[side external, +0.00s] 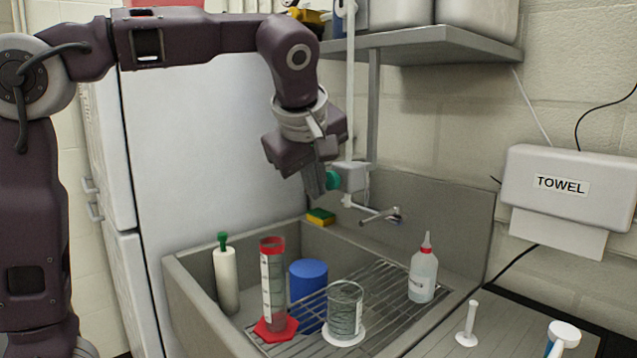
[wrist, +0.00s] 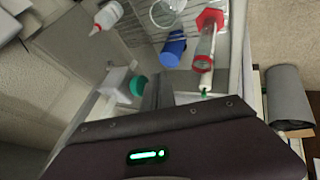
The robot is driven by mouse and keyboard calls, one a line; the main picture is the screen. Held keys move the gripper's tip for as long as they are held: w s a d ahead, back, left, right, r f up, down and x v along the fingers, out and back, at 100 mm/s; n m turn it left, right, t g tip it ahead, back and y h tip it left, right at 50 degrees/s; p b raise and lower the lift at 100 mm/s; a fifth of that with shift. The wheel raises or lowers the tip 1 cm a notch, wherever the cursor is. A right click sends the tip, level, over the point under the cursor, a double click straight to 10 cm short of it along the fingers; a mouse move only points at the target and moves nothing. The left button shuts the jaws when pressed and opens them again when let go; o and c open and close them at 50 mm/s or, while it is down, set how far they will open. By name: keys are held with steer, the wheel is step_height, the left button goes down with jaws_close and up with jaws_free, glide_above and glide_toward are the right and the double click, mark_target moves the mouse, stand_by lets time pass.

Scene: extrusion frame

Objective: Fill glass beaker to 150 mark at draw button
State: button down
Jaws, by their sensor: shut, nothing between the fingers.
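The glass beaker (side external: 345,308) stands upright on a white disc on the wire rack in the sink, in front of and below the metal spout (side external: 379,216). I cannot tell its water level or read its marks. In the wrist view the beaker (wrist: 168,12) is cut by the top edge. The green draw button (side external: 334,180) sits on a white box (side external: 354,177) on the wall pipe. My gripper (side external: 318,188) is shut and empty, its fingertips close beside the button. In the wrist view the button (wrist: 138,86) is just left of my fingers (wrist: 158,78); contact is unclear.
A red-topped cylinder (side external: 272,283), a blue cup (side external: 308,283), a wash bottle (side external: 423,272) and a white green-topped bottle (side external: 225,275) stand in the sink (side external: 195,300). A sponge (side external: 321,216) lies on its rim. A shelf (side external: 430,42) overhangs; a towel dispenser (side external: 570,190) is right.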

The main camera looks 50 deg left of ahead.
mark_target(330, 181)
steer(key=shift+w, duration=0.35)
steer(key=shift+w, duration=0.9)
stand_by(6.8)
